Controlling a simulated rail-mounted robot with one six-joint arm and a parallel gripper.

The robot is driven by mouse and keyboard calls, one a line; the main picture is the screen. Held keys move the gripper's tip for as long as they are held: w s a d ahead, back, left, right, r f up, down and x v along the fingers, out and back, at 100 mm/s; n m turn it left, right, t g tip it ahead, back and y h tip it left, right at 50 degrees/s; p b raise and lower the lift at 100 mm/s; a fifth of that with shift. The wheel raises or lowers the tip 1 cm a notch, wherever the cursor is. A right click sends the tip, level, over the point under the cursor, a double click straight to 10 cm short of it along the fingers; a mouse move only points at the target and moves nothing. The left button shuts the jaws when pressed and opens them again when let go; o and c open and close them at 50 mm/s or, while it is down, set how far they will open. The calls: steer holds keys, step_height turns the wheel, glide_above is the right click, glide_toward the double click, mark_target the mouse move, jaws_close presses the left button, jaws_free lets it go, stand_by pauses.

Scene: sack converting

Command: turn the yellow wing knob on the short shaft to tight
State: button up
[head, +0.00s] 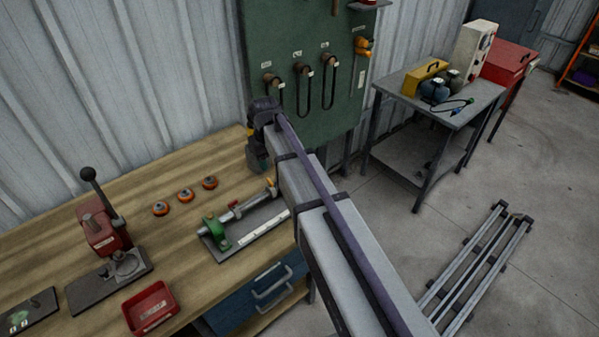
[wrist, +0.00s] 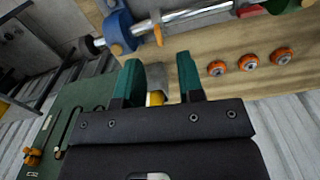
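A yellow piece (wrist: 156,98) shows between my gripper's fingers in the wrist view, beside a grey block (wrist: 157,75). It may be the yellow wing knob, but its wings and the short shaft cannot be made out. My gripper (wrist: 160,72) has its two teal fingers spread, with a gap on either side of the yellow piece. In the head view my gripper (head: 257,160) hangs down near the back right end of the bench, and my arm hides what is behind it.
A jig with a long shaft and a green bracket (head: 214,230) lies on the wooden bench (head: 140,178). Several orange knobs (head: 185,195) stand behind it. A red press (head: 101,230) and a red tray (head: 150,308) are left. A green panel (head: 300,30) rises behind.

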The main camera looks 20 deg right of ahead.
mark_target(269, 181)
steer(key=w+f+b, duration=0.1)
steer(key=f+b, duration=0.2)
steer(key=w+f+b, duration=0.1)
steer(key=f+b, duration=0.3)
steer(key=w+f+b, duration=0.1)
steer(key=f+b, duration=0.3)
steer(key=shift+r, duration=0.15)
steer(key=shift+d, duration=0.1)
jaws_close()
